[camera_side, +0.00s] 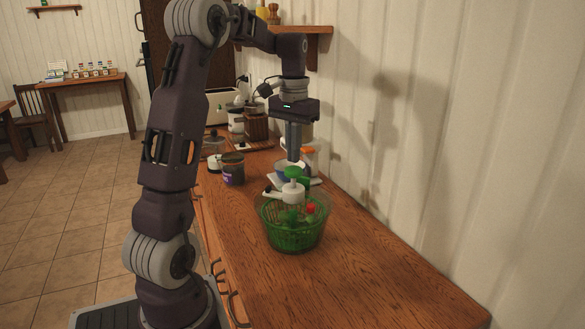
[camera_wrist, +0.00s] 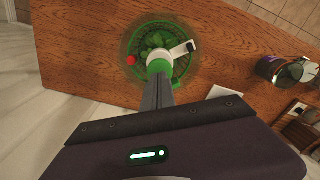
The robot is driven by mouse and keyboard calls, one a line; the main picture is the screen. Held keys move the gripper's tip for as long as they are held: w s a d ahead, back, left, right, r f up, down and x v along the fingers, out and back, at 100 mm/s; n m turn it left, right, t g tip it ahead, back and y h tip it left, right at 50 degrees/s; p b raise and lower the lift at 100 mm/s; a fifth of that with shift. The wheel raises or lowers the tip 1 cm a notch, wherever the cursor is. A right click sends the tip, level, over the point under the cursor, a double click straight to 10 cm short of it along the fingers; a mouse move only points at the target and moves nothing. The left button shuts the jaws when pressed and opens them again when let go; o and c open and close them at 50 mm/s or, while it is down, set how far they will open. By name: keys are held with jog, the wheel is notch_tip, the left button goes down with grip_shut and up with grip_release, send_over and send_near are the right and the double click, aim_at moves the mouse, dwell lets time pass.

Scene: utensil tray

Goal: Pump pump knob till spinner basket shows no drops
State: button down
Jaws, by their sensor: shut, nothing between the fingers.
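The salad spinner stands upright on the wooden counter, with a clear bowl around a green spinner basket (camera_side: 292,236). Green leaves and a red round piece (camera_side: 310,209) show inside. The pump knob (camera_side: 293,172) is green on top of a white column in the middle. In the wrist view the basket (camera_wrist: 186,66) and the knob (camera_wrist: 159,68) show below my gripper. My gripper (camera_side: 293,158) is shut and empty, pointing down just over the knob. I cannot tell whether the fingertips touch it. Drops in the basket are too small to tell.
A dark jar (camera_side: 232,169) stands left of the spinner, and it shows at the right of the wrist view (camera_wrist: 268,68). A toaster (camera_side: 222,107) and several containers stand farther back. The wall runs along the right. The counter's near end (camera_side: 380,270) is clear.

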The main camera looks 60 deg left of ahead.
jog(key=shift+f, duration=0.1)
dwell(0.3)
jog(key=shift+f, duration=0.65)
dwell(0.4)
dwell(0.8)
dwell(0.9)
jog(key=shift+f, duration=0.1)
